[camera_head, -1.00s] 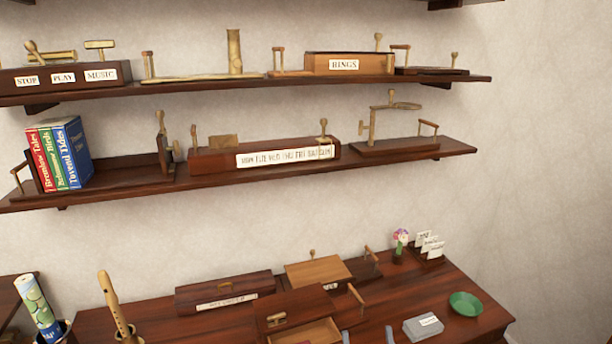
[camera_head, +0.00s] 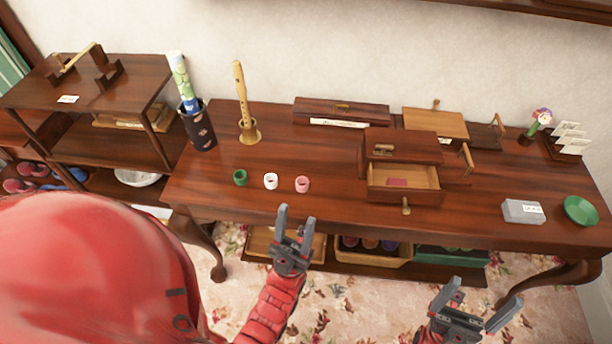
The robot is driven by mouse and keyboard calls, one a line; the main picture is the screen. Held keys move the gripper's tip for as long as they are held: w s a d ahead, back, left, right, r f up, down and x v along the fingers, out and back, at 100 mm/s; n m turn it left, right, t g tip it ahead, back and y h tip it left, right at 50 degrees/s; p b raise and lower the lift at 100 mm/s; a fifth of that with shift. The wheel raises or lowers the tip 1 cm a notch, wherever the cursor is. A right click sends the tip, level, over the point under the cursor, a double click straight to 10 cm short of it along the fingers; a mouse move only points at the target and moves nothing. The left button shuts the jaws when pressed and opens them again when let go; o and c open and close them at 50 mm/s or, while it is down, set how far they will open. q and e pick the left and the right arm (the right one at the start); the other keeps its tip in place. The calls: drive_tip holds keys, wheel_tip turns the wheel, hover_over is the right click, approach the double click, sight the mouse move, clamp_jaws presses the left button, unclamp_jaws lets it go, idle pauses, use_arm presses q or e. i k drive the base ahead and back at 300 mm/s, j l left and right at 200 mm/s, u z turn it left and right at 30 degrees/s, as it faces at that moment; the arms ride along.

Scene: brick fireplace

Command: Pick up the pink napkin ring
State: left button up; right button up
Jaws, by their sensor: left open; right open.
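The pink napkin ring (camera_head: 302,184) stands on the wooden table (camera_head: 330,212) near its front edge. A white ring (camera_head: 271,181) and a green ring (camera_head: 240,177) stand in a row to its left. My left gripper (camera_head: 296,222) is open and empty, in front of and below the pink ring in the picture, apart from it. My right gripper (camera_head: 480,300) is open and empty at the lower right, in front of the table.
An open drawer box (camera_head: 403,196) stands right of the pink ring. A recorder on a stand (camera_head: 243,105) and a dark holder (camera_head: 199,128) with a rolled paper are behind left. A grey box (camera_head: 523,212) and green dish (camera_head: 581,211) are at the right.

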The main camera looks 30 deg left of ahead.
sight(300, 180)
drive_tip(key=l+u, duration=0.1)
drive_tip(key=u, duration=0.35)
drive_tip(key=l+u, duration=0.15)
drive_tip(key=u, duration=0.7)
drive_tip(key=k+l+u, duration=0.15)
drive_tip(key=u, duration=0.75)
drive_tip(key=k+l, duration=0.15)
drive_tip(key=k, duration=0.15)
drive_tip(key=u, duration=0.05)
